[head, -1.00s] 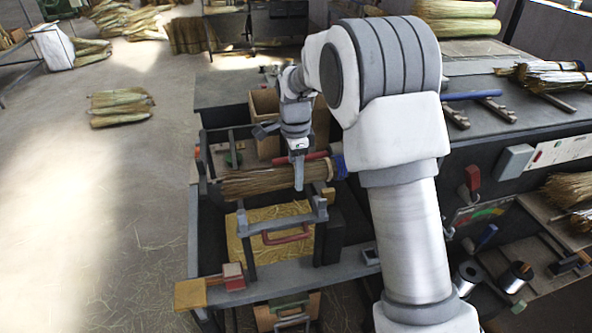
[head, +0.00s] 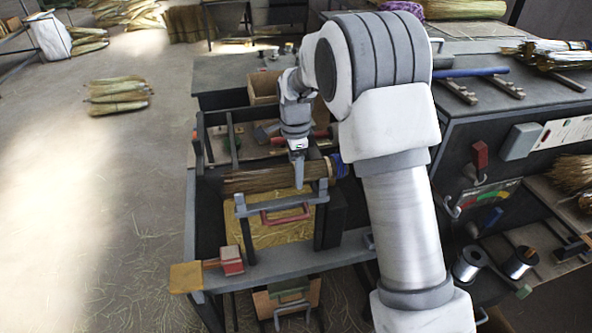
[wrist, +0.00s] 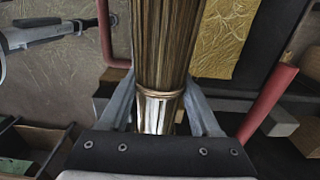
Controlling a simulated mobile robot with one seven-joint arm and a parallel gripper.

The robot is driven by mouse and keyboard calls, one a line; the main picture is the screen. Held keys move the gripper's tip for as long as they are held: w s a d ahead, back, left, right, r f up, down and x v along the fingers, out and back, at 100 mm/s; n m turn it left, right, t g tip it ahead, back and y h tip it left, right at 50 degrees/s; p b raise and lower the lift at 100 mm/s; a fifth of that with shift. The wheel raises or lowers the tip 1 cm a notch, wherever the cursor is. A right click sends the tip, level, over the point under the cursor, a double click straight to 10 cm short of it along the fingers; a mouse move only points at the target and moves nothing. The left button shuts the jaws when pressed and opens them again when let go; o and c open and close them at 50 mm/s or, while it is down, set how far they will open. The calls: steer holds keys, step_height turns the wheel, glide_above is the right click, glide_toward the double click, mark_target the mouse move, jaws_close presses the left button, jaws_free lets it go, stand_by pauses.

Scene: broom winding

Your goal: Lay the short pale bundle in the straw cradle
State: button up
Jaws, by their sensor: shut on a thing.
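A straw bundle (head: 262,180) lies level across the head view, its length running left to right, with a pale banded right end. My gripper (head: 298,182) comes down on it right of its middle. In the wrist view my gripper (wrist: 158,108) is shut on the bundle (wrist: 165,45), one finger on each side, near a tie around its pale end. The bundle is just behind the top bar of a grey frame (head: 282,202) in the head view. I cannot tell whether it touches the frame. I cannot tell for sure which fixture is the straw cradle.
A yellow straw-textured panel (head: 265,235) stands below the bundle, with a red handle (head: 287,214) before it. An open wooden box (head: 263,88) is behind. A dark counter with slotted racks (head: 497,85) and other bundles (head: 550,52) is at right. More bundles (head: 118,95) lie on the floor.

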steer(key=o, duration=1.5)
steer(key=shift+c, duration=0.2)
steer(key=shift+r, duration=0.1)
step_height(320, 180, up, 17)
steer(key=p, duration=0.1)
steer(key=shift+r, duration=0.15)
steer(key=shift+a, duration=0.1)
